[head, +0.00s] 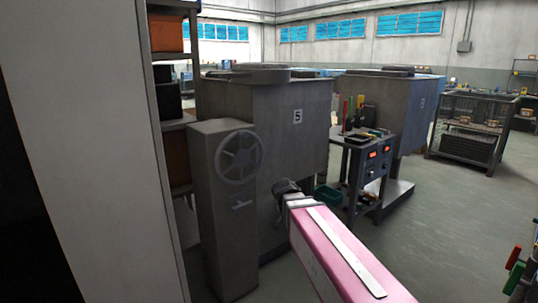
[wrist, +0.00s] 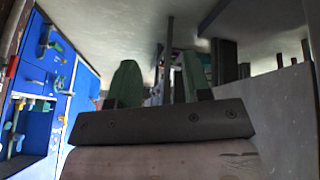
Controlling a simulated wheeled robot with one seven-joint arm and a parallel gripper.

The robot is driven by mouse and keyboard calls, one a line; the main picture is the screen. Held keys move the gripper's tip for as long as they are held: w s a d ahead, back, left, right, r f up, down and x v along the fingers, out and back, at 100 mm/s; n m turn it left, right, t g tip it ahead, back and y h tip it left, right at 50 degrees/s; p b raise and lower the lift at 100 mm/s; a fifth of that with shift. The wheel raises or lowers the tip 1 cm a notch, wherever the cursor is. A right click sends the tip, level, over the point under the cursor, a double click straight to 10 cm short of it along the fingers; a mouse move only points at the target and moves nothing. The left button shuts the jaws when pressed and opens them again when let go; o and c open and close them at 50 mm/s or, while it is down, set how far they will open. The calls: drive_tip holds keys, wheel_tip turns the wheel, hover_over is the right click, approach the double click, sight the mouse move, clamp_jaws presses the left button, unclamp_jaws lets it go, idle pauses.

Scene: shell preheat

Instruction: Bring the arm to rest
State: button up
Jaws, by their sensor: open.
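My arm shows as a pink link with a pale strip, reaching from the bottom of the head view toward the middle. A dark end (head: 287,188) on it is in front of the grey furnace marked 5 (head: 295,150); the fingers cannot be made out there. In the wrist view my gripper (wrist: 160,80) shows two green fingers standing apart, with nothing held between them. Whether the arm is moving cannot be told from these frames.
A grey cabinet with a handwheel (head: 238,157) stands left of the arm. A cart with red displays (head: 370,158) and a second furnace (head: 400,110) are beyond. A wire cage (head: 465,140) is at right. Floor (head: 450,220) is clear. A blue tool panel (wrist: 70,75) is at left.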

drive_tip(key=s+d+f+n+g+y, duration=0.3)
drive_tip(key=s+d+f, duration=0.5)
drive_tip(key=s+f, duration=0.3)
drive_tip(key=shift+f+n+g+y, duration=0.3)
drive_tip(key=shift+f+n+y, duration=0.2)
drive_tip(key=shift+f+n, duration=0.9)
drive_tip(key=shift+s+d, duration=0.1)
